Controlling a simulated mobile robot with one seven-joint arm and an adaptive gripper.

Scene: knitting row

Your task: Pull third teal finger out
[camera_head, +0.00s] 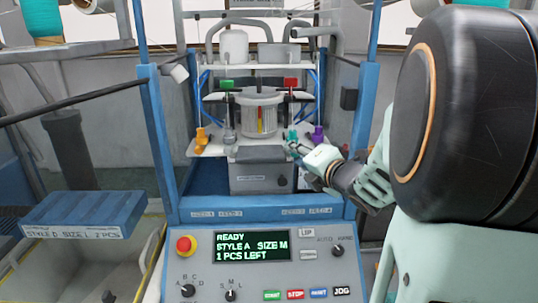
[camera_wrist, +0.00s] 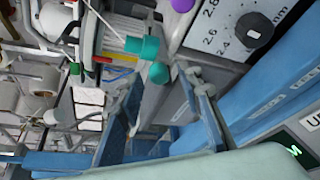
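The teal finger (camera_head: 293,137) sits on the right side of the machine's white plate, between a grey post and the purple finger (camera_head: 318,133). In the wrist view the teal finger (camera_wrist: 142,47) shows as a teal head with a second round teal end below it. My gripper (camera_head: 299,151) is just in front of and below the teal finger. In the wrist view my gripper (camera_wrist: 163,80) is open, with its two fingers apart and the lower teal end near the gap between the tips. I cannot tell whether they touch. The gap looks empty.
The orange finger (camera_head: 202,137) and a grey finger (camera_head: 229,134) stand on the left of the plate. The control panel (camera_head: 262,262) is in front, its display reading READY. A blue tray (camera_head: 85,217) is at left. A blue frame post (camera_head: 364,105) rises at right, close to my arm.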

